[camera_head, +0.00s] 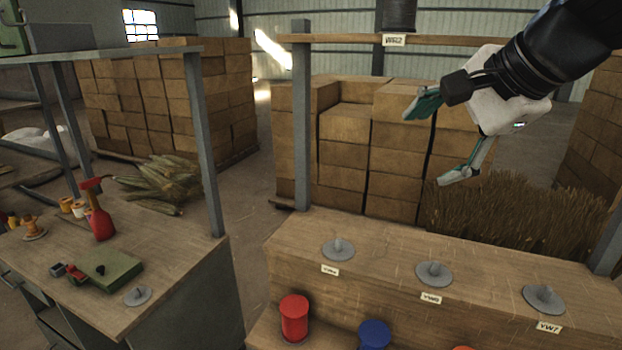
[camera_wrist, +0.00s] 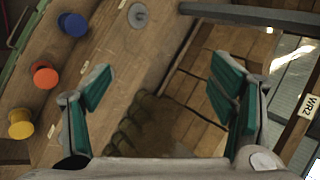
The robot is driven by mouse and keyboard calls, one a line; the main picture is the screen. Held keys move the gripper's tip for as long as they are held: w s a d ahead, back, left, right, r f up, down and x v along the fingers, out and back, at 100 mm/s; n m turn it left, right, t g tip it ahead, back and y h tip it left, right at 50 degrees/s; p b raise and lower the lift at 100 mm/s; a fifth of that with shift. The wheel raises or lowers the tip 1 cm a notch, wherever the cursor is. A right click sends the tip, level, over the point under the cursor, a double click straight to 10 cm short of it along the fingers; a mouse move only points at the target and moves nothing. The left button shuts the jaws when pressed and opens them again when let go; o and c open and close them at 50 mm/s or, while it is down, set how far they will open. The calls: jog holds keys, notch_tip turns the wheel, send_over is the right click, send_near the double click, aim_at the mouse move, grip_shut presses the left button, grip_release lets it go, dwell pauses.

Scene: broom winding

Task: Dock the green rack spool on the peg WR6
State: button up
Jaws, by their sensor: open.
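My gripper (camera_head: 428,148) is open and empty, held above and behind the rack's lower shelf; it also shows open in the wrist view (camera_wrist: 160,78). The peg WR6 (camera_head: 434,271) appears to be the middle of three grey disc pegs on that shelf, with its small label (camera_head: 431,298) in front. This peg is bare. I cannot make out a green spool in either view.
Bare pegs stand left (camera_head: 338,249) and right (camera_head: 544,297) of the middle one. Red (camera_head: 294,318) and blue (camera_head: 374,335) spools sit on the lower step. A grey post (camera_head: 302,115) and the upper rail (camera_head: 340,38) frame the rack. A workbench (camera_head: 65,265) with tools stands left.

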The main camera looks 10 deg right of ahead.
jog(key=s+a+f+n+g+h, duration=0.1)
jog(key=s+a+f+n, duration=0.1)
jog(key=s+f+n, duration=0.4)
jog(key=s+a+f+n+g+h, duration=0.1)
jog(key=s+a+f+n+g, duration=0.1)
jog(key=s+f+n, duration=0.4)
jog(key=s+a+n, duration=0.1)
jog(key=n, duration=0.2)
jog(key=shift+s+f+n, duration=0.25)
jog(key=shift+s+n, duration=0.05)
jog(key=shift+s, duration=0.05)
jog(key=shift+f, duration=0.1)
jog(key=shift+w+f+b, duration=0.45)
jog(key=shift+w+b, duration=0.15)
jog(key=shift+w, duration=0.05)
